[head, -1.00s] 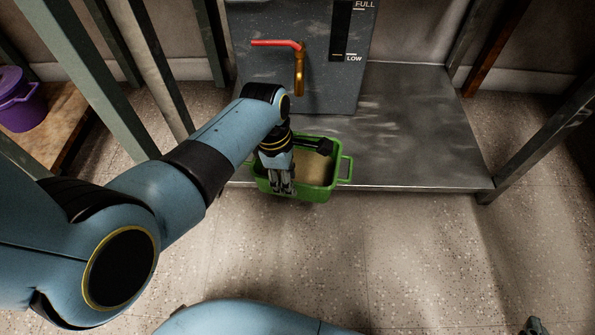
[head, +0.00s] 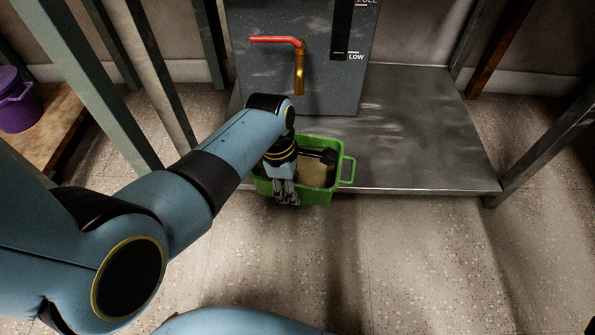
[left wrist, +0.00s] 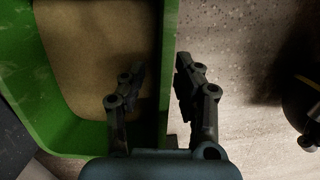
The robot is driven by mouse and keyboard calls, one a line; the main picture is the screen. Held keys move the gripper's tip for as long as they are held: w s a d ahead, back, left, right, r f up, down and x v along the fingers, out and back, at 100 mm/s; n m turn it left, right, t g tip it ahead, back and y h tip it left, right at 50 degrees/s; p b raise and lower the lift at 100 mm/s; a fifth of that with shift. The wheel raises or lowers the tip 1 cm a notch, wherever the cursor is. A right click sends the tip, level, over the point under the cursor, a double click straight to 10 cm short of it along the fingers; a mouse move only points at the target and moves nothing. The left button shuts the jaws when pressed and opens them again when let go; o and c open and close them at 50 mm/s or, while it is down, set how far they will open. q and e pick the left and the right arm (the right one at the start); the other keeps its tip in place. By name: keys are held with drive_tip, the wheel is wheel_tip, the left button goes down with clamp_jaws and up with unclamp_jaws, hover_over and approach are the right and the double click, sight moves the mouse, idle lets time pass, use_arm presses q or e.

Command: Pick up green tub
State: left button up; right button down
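The green tub (head: 346,172) is an open rectangular bin with a side handle, at the front edge of the metal shelf below a tap. It holds a tan filling. My left gripper (head: 286,202) points down at the tub's near left part. In the left wrist view the tub's wall (left wrist: 167,40) passes between the two fingers of my left gripper (left wrist: 162,72). One finger is inside the tub and the other outside. The fingers stand apart, with a gap beside the wall. My right gripper cannot be made out in the head view.
A grey tank (head: 325,85) with a red-handled brass tap (head: 299,75) stands behind the tub. The metal shelf (head: 425,140) is bare to the right. Metal posts (head: 540,150) flank it. A purple pot (head: 20,105) sits at far left.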

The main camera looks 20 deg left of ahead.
use_arm(q)
clamp_jaws()
idle(0.4)
idle(0.4)
